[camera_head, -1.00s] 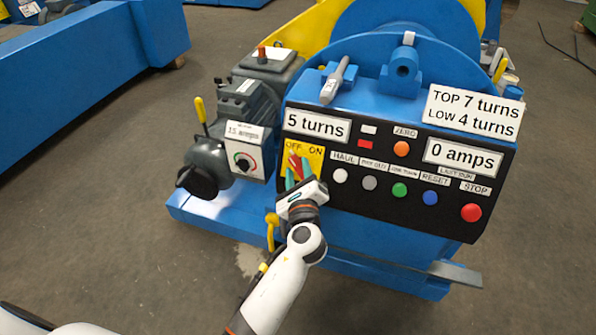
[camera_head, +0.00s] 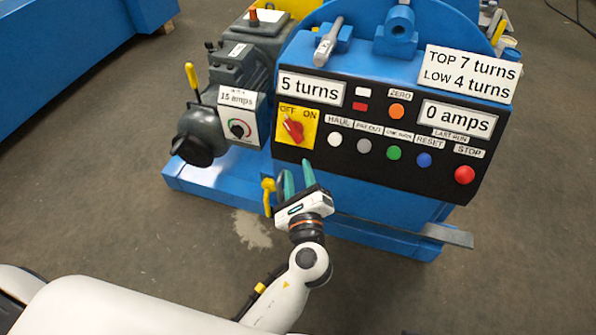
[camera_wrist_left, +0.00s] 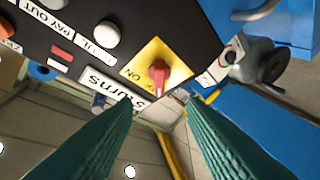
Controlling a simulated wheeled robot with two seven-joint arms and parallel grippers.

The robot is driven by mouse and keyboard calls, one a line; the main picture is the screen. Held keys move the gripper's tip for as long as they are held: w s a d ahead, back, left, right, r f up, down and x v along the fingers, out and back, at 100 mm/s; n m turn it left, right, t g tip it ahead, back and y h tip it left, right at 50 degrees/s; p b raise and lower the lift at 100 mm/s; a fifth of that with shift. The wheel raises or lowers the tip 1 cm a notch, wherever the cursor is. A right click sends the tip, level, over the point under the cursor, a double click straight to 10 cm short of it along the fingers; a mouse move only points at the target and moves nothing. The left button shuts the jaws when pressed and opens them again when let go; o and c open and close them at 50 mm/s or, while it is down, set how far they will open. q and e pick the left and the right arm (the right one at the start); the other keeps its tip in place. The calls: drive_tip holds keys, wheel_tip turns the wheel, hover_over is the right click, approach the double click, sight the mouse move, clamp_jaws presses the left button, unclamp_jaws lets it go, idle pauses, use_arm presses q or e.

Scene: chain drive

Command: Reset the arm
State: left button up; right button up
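My left gripper (camera_head: 295,176) is open and empty, in front of the machine and below its black control panel (camera_head: 352,165). Its two teal fingers point up and stand apart, with nothing between them. In the left wrist view the open fingers (camera_wrist_left: 158,108) frame the panel. The red switch knob (camera_head: 292,128) sits on a yellow OFF/ON plate above the fingertips, clear of them. Its tip appears to lean towards OFF. The knob also shows in the left wrist view (camera_wrist_left: 159,74). My right gripper is not in view.
The panel has white, grey, green, blue (camera_head: 424,160) and red STOP (camera_head: 464,175) buttons. Signs read "5 turns" and "0 amps". A grey motor (camera_head: 235,75) with a dial stands left. A yellow handle (camera_head: 268,197) is close beside my left gripper. Floor in front is clear.

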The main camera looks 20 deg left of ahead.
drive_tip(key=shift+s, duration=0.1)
